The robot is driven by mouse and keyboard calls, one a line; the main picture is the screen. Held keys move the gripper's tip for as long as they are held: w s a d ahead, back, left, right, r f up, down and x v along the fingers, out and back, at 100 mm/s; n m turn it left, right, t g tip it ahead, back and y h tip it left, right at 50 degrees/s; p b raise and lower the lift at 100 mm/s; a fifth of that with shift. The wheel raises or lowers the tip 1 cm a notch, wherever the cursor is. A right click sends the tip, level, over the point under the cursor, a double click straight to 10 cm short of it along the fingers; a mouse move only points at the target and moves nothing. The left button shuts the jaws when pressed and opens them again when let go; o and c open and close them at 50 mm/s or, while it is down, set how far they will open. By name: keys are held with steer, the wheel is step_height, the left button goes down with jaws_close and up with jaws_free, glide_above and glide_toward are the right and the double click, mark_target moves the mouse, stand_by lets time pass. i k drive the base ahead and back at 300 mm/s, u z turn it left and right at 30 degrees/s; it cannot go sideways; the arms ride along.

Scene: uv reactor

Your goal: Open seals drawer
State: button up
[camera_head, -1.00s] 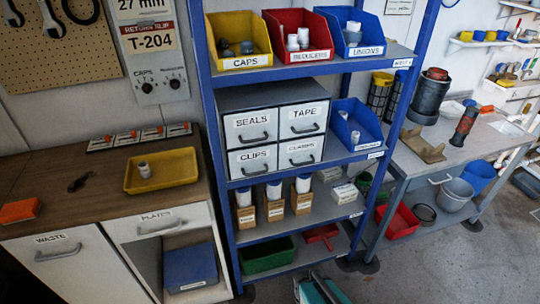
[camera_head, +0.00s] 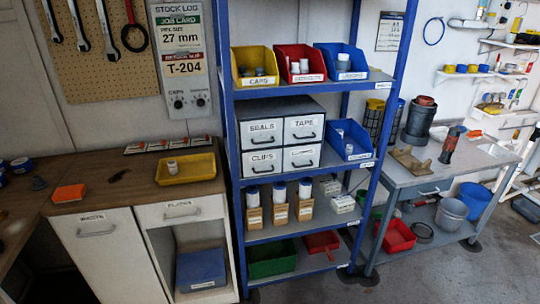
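The seals drawer (camera_head: 262,134) is the upper left of the drawers in a small grey cabinet (camera_head: 278,108) on the blue shelving rack. Its white front is labelled SEALS and has a dark handle (camera_head: 262,141). It looks shut, flush with the fronts around it. The tape drawer (camera_head: 304,128) is to its right, the clips drawer (camera_head: 264,162) is below it, and another drawer (camera_head: 301,158) is at lower right. My gripper is not in view.
Yellow (camera_head: 254,65), red (camera_head: 298,63) and blue (camera_head: 341,62) bins stand on the shelf above the cabinet. Another blue bin (camera_head: 348,140) stands right of it. A wooden counter (camera_head: 110,202) is at left, a grey workbench (camera_head: 440,172) at right. Floor shows at lower right.

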mark_target(268, 132)
steer(key=z, duration=0.2)
steer(key=k, duration=0.65)
steer(key=u, duration=1.15)
steer(key=i, duration=1.35)
steer(key=u, duration=0.05)
